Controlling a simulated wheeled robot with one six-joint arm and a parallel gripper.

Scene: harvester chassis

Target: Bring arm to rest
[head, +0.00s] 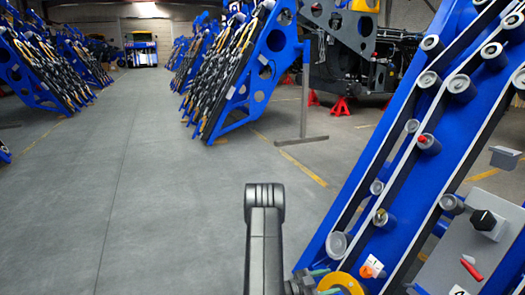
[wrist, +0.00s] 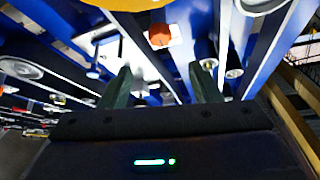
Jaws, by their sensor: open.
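My dark arm rises at the bottom centre of the head view. My gripper (head: 322,281) shows only partly there, low beside the blue chassis (head: 357,213). In the wrist view my gripper (wrist: 162,80) has its two greenish fingers apart, with nothing visible between them. A yellow round part (head: 342,284) lies close to the fingers in the head view, and a white tag with an orange mark (head: 371,267) is just to its right. Whether the fingers touch the chassis cannot be told.
A grey panel (head: 487,233) with a black knob (head: 486,221) and a red handle (head: 471,270) is at the right. Rollers line the sloping chassis. Racks of blue frames (head: 240,85) stand further back. The grey floor (head: 150,200) at left is clear.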

